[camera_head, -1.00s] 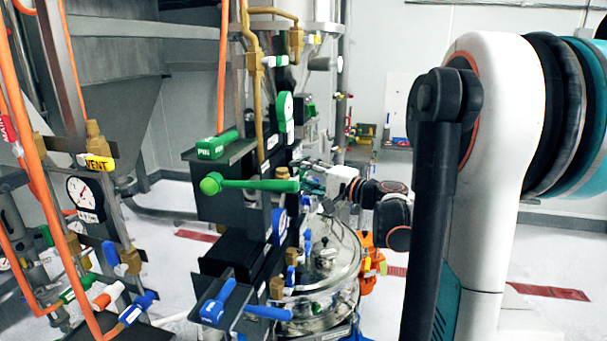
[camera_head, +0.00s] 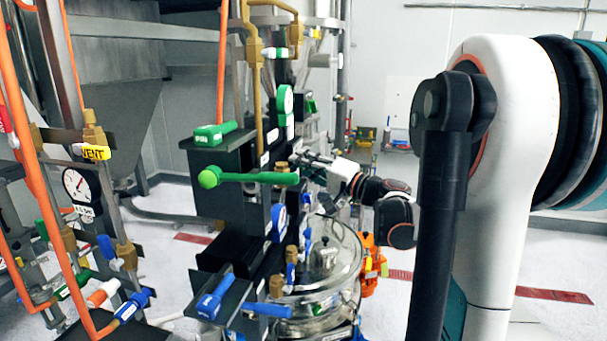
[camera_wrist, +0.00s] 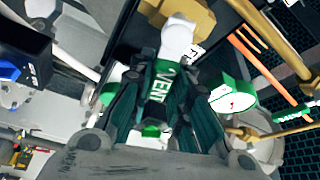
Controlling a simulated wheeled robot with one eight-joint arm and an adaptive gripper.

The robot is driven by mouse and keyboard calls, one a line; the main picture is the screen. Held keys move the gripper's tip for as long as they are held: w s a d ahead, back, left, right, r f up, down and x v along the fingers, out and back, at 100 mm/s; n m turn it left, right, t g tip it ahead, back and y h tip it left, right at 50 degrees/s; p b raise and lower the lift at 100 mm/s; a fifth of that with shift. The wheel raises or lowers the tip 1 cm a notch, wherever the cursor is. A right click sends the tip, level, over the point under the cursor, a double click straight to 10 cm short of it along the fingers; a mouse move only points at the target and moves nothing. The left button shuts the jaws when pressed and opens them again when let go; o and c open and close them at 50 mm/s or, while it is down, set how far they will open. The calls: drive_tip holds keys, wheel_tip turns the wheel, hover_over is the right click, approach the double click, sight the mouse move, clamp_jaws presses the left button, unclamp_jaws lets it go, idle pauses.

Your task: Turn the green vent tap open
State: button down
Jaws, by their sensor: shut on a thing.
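The green vent tap handle (camera_wrist: 163,80), with white VENT lettering, shows in the middle of the wrist view. It lies between the dark fingers of my gripper (camera_wrist: 162,96), which is shut on it. A white end piece and a brass valve body (camera_wrist: 185,18) sit just beyond it. In the head view my gripper (camera_head: 304,160) is small, at the far side of the dark valve panel. The vent tap cannot be clearly made out there, and how far it is turned cannot be told.
A large green lever (camera_head: 250,178) and a green-handled tap (camera_head: 213,135) stand in front of the panel. Blue taps (camera_head: 215,297) are below. A steel vessel (camera_head: 330,262) stands under my wrist. Orange pipes (camera_head: 62,270) and a gauge (camera_head: 78,186) are at left.

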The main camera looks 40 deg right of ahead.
drive_tip(key=shift+r+n, duration=0.1)
drive_tip(key=shift+n, duration=0.2)
drive_tip(key=c, duration=1.5)
unclamp_jaws()
drive_tip(key=v, duration=1.2)
drive_tip(key=shift+c, duration=0.2)
